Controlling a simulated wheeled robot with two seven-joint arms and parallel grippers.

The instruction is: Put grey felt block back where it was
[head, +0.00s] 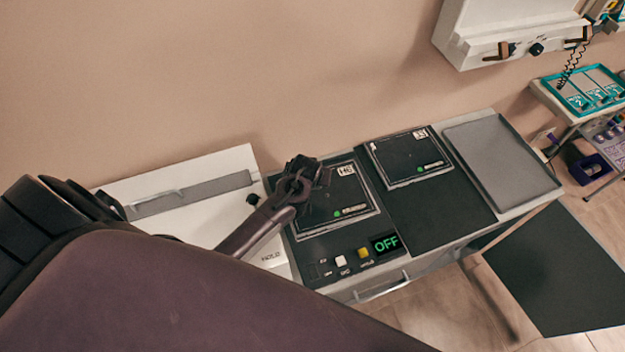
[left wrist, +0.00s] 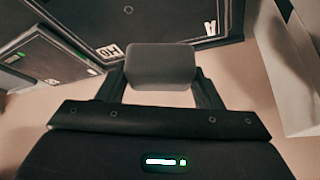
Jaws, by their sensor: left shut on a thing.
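The grey felt block (left wrist: 160,62) is a rounded grey piece between the two fingers of my left gripper (left wrist: 162,82) in the left wrist view. The fingers are shut on its two sides. The block is hard to make out there, among the dark fingers. My right gripper is not in view.
A second dark panel (head: 411,157) lies right of the first, with a bare dark mat (head: 440,212) before it. An empty grey tray (head: 505,165) is further right. Switches and an "OFF" display (head: 385,243) line the front. A wall unit (head: 500,30) hangs at upper right.

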